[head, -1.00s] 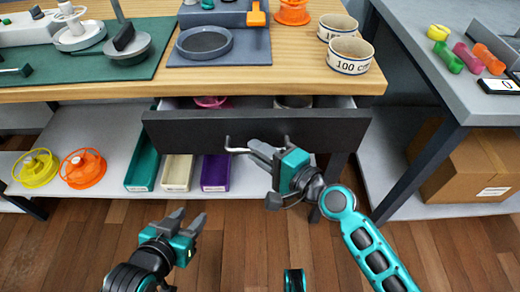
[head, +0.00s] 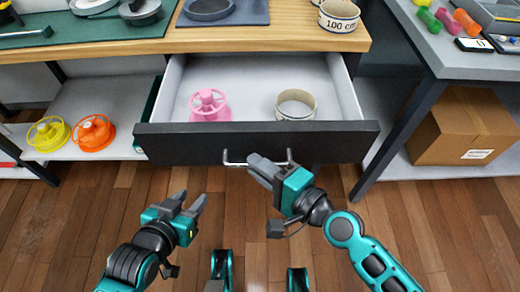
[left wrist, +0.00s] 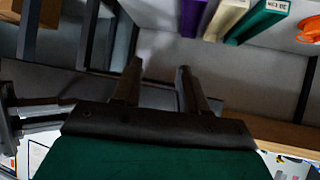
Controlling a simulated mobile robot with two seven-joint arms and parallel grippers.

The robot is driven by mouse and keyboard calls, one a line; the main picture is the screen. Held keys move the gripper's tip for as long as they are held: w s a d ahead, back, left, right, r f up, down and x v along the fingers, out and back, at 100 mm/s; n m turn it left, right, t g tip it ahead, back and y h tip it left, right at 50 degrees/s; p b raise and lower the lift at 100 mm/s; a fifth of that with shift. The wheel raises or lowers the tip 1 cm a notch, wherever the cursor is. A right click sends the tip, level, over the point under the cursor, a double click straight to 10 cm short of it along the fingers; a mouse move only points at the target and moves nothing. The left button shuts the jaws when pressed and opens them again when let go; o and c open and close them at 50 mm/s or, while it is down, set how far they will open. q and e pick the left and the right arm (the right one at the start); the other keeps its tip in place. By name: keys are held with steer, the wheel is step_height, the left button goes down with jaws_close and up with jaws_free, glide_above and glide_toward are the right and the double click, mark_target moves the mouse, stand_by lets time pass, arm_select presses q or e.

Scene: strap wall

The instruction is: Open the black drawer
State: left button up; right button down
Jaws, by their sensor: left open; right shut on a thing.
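The black drawer (head: 180,145) is pulled well out from under the wooden table, and its grey-white inside shows. A pink spool (head: 209,105) stands in its left part and a cream ring-shaped container (head: 295,104) in its right part. My right gripper (head: 258,165) is shut on the metal drawer handle (head: 235,163) at the middle of the drawer front. My left gripper (head: 190,203) is open and empty, in front of and below the drawer's left part. Its two fingers (left wrist: 158,85) stand apart in the left wrist view with nothing between them.
Yellow (head: 48,134) and orange (head: 93,133) spools sit on the lower shelf at left. A grey table (head: 440,60) stands at right, with a cardboard box (head: 465,125) beneath. Wooden floor (head: 90,200) lies open in front.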

steer(key=shift+s, duration=0.65)
steer(key=c, duration=1.2)
jaws_free()
steer(key=shift+o, duration=0.2)
steer(key=b+v, duration=0.3)
steer(key=v, duration=1)
steer(key=shift+a, duration=0.1)
